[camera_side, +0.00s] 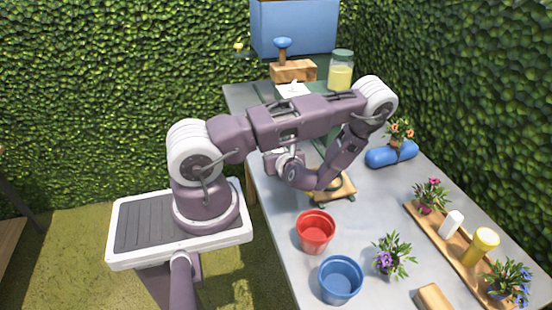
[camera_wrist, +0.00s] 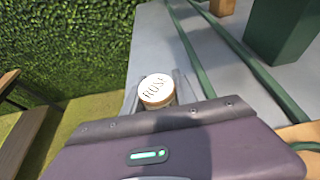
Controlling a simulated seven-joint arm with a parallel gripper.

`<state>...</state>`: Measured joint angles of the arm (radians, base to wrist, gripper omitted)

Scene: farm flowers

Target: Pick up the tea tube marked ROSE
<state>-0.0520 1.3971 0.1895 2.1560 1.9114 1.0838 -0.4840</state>
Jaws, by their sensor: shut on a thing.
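The tea tube (camera_wrist: 156,89) shows in the wrist view as a round white lid with dark letters that read ROSE. My gripper (camera_wrist: 157,95) is shut on it, with a grey finger on each side. The lid faces the wrist camera, and most of the tube's body is hidden behind the gripper housing. In the side view my wrist is over the left edge of the table, and the tube is hidden there. I cannot tell how high the tube is above the table.
A red pot (camera_side: 315,232) and a blue pot (camera_side: 341,279) stand near the table's left edge. A wooden tray (camera_side: 447,238) holds flowers and a yellow tube (camera_side: 481,247). A jar (camera_side: 341,70) stands at the back. The grey tabletop (camera_side: 375,205) is clear mid-right.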

